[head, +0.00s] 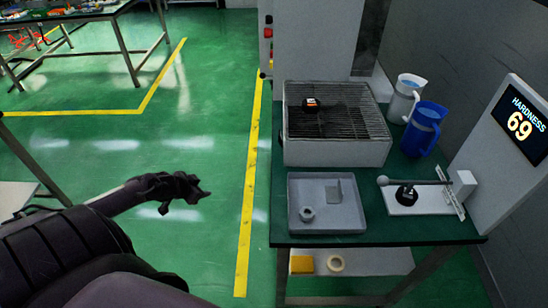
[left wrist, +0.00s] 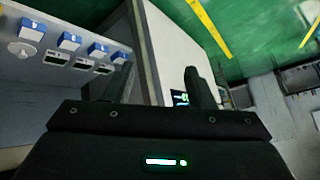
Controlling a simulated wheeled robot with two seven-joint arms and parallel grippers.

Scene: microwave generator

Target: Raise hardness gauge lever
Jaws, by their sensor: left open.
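The hardness gauge (head: 512,150) stands at the right end of the green table, and its screen reads HARDNESS 69. Its lever (head: 428,182) is a thin bar lying about level, with a round grey knob (head: 383,180) at its left end and a white block at its right end. Under the lever, a black round piece (head: 406,194) sits on the white base plate. My left gripper (head: 197,191) is open and empty over the green floor, left of the table and well apart from the lever. Its fingers also show in the left wrist view (left wrist: 155,88). My right gripper is out of view.
A grey tray (head: 345,222) with a small ring and a flat plate lies left of the lever. Behind it is a white box with a grille (head: 330,152) and a black-and-orange piece on it.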

